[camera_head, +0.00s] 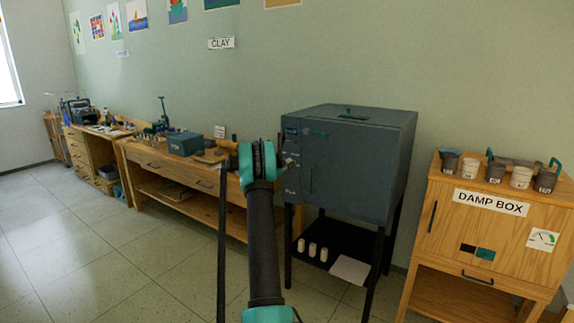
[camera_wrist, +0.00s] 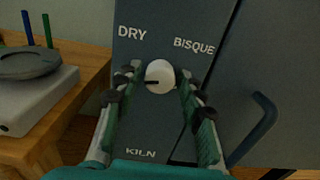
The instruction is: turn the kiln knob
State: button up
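The kiln (camera_head: 350,160) is a dark grey-blue box on black legs, right of centre in the head view. Its knob (camera_wrist: 160,76) shows in the wrist view as a round white dial with a dark mark pointing left. The panel (camera_wrist: 150,125) reads DRY at upper left, BISQUE at upper right and KILN below. My gripper (camera_wrist: 158,80) is open, with one finger on each side of the knob and a small gap seeming to show on both sides. In the head view my gripper (camera_head: 284,161) is at the kiln's left front; my arm partly hides it.
A dark door handle (camera_wrist: 254,130) stands out right of the panel. A wooden workbench (camera_head: 180,170) with a grey box (camera_head: 185,143) is left of the kiln. The wooden damp box (camera_head: 490,230) with several jars stands right. The floor at left is clear.

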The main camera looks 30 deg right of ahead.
grip_shut()
jog(key=shift+m, duration=0.4)
jog(key=m, duration=0.5)
jog(key=shift+m, duration=0.3)
jog(key=m, duration=0.6)
jog(key=shift+m, duration=0.3)
jog(key=shift+o, duration=1.9)
grip_release()
